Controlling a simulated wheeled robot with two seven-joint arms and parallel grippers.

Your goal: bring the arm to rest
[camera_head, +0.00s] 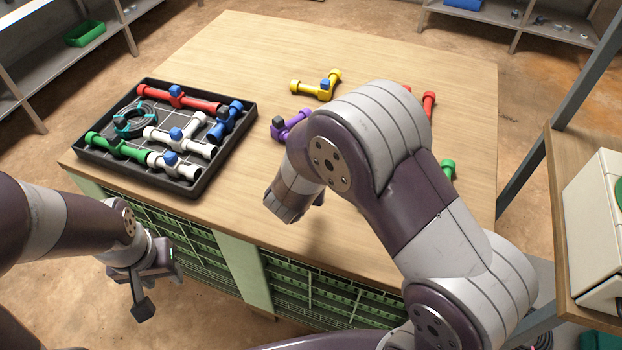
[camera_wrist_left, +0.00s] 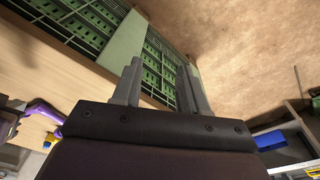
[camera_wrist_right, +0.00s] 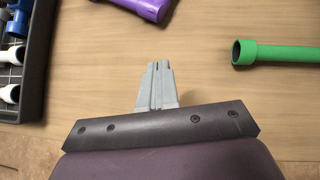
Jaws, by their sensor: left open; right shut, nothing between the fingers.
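My left gripper (camera_head: 143,300) hangs open and empty in front of the workbench's front left edge, below the tabletop. Its two spread fingers show in the left wrist view (camera_wrist_left: 160,88), with the green bench front behind them. My right arm (camera_head: 400,190) reaches over the front of the workbench (camera_head: 230,60). In the right wrist view, my right gripper (camera_wrist_right: 158,70) is shut with nothing between its fingers, above bare wood. Its fingertips are hidden by the arm in the head view.
A black tray (camera_head: 195,190) of pipe fittings stands at the bench's left. A yellow fitting (camera_head: 316,86) and a purple fitting (camera_head: 290,125) lie mid-bench. A green pipe (camera_wrist_right: 275,53) and red pieces (camera_head: 428,103) are partly hidden by my right arm. A side table (camera_head: 570,210) stands right.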

